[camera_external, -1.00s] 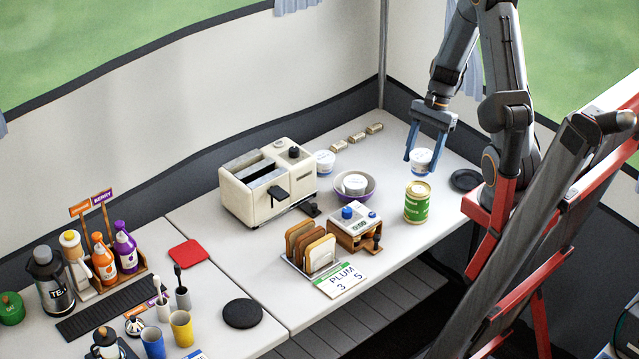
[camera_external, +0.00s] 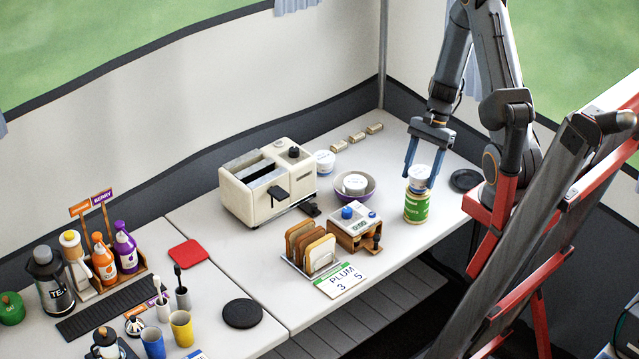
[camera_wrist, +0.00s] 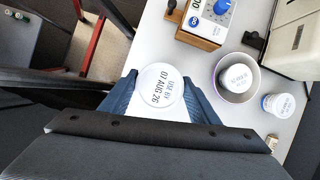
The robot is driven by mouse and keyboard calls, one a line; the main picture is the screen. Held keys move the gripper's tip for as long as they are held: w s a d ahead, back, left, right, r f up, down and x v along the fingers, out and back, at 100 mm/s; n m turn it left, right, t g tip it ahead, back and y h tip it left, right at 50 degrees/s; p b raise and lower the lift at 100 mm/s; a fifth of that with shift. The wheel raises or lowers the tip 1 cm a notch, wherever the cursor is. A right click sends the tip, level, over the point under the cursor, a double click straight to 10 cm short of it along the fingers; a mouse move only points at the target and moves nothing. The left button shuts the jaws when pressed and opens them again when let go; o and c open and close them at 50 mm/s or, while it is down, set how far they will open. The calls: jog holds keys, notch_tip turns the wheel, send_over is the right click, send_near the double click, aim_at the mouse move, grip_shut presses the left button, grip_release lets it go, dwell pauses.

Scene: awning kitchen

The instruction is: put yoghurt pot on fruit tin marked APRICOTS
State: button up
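The yoghurt pot (camera_external: 419,175) is white with a pale lid, held upright between the blue fingers of my gripper (camera_external: 420,178). In the wrist view its round lid (camera_wrist: 160,85) reads "USE BY 01 AUG 26", with a finger of my gripper (camera_wrist: 158,97) on each side. A fruit tin (camera_external: 416,208) with a green label stands on the table directly under the pot. Its label is too small to read, and the pot hides its top. I cannot tell whether the pot touches the tin.
Left of the tin are a timer on a wooden block (camera_external: 355,225), a purple bowl (camera_external: 369,190) holding a white pot, and another white pot (camera_external: 325,161). A toaster (camera_external: 268,184) and toast rack (camera_external: 310,250) stand farther left. A black disc (camera_external: 465,180) lies to the right.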

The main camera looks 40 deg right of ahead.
jog(key=o, duration=0.4)
jog(key=shift+r, duration=0.1)
jog(key=b+v, duration=0.2)
jog(key=v, duration=1)
jog(key=n+h, duration=0.3)
jog(key=n, duration=0.4)
send_over(417, 174)
jog(key=shift+f, duration=0.85)
jog(key=a+n+t, duration=0.1)
jog(key=a+n, duration=0.1)
jog(key=n, duration=0.1)
jog(key=a+n+h, duration=0.1)
jog(key=a+n, duration=0.1)
jog(key=n, duration=0.1)
jog(key=a+f+n+t, duration=0.1)
jog(key=a+n, duration=0.1)
jog(key=shift+s+a+n+t+h, duration=0.3)
jog(key=shift+s+n+h, duration=0.1)
jog(key=shift+f+b, duration=0.2)
jog(key=shift+b, duration=0.1)
